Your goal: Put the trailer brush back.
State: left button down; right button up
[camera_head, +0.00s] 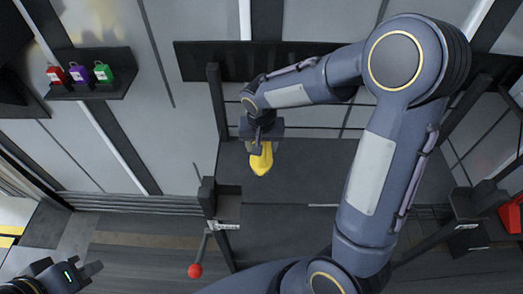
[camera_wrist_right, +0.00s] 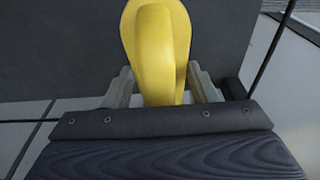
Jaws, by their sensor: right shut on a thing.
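A yellow, rounded piece (camera_head: 261,159), which I take to be the trailer brush, hangs at my right gripper (camera_head: 262,142) in the head view. In the right wrist view the yellow brush (camera_wrist_right: 160,45) stands between the two fingers of the right gripper (camera_wrist_right: 160,90), which is shut on it. Its bristles cannot be made out. In the head view this gripper is over a dark grey panel framed by dark posts, beside the left post. My left gripper (camera_head: 88,274) is at the lower left, empty, with its fingers apart.
A dark wall shelf (camera_head: 92,75) at the upper left holds red, purple and green padlock-like items. A lever with a red ball (camera_head: 195,271) stands below the left post (camera_head: 217,100). A red box (camera_head: 512,214) is at the right edge. The dark panel (camera_head: 300,180) is bare.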

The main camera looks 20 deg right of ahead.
jog(key=shift+w+f, duration=0.15)
jog(key=shift+f, duration=1.5)
jog(key=shift+f+b, duration=0.15)
jog(key=shift+b, duration=0.2)
jog(key=o, duration=1.1)
